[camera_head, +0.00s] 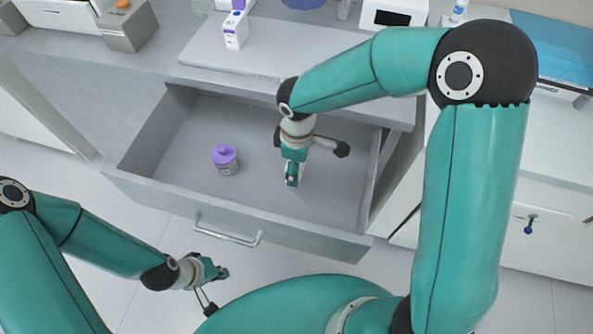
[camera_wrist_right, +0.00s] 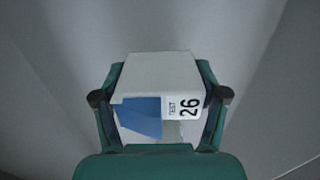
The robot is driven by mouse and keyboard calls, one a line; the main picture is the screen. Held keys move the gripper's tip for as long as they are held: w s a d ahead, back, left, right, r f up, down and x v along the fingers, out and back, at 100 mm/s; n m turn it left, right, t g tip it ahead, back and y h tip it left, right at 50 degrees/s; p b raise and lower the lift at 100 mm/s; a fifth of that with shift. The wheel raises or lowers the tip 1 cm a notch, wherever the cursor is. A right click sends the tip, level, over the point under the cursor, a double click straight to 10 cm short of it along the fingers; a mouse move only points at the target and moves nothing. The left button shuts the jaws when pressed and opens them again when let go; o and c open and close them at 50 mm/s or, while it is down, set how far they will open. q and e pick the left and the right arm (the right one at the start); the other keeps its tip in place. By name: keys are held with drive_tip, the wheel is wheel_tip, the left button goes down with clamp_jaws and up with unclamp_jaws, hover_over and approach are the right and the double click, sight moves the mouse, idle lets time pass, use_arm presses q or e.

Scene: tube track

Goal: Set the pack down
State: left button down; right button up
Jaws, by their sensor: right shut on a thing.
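The pack (camera_wrist_right: 165,75) is a white box with a blue patch and a label reading "TEST 26", seen in the right wrist view. My right gripper (camera_wrist_right: 160,108) is shut on it, with a finger on each side. In the head view my right gripper (camera_head: 291,178) points down inside the open drawer (camera_head: 190,180), toward its right part; the pack is mostly hidden there. I cannot tell whether the pack touches the drawer floor. My left gripper (camera_head: 219,272) is outside, in front of the drawer, too small to read.
A bottle with a purple lid (camera_head: 225,158) stands in the drawer, left of my right gripper. The drawer floor between them is clear. The drawer's front wall and handle (camera_head: 228,236) face me. A white and purple carton (camera_head: 235,30) stands on the counter behind.

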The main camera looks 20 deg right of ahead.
drive_tip(key=shift+f, duration=1.6)
drive_tip(key=o, duration=1.2)
drive_tip(key=shift+f, duration=0.1)
drive_tip(key=shift+c, duration=0.2)
drive_tip(key=shift+w+r, duration=0.1)
drive_tip(key=shift+r, duration=0.2)
wheel_tip(320, 180, up, 12)
drive_tip(key=shift+f+p, duration=0.15)
drive_tip(key=shift+p, duration=0.5)
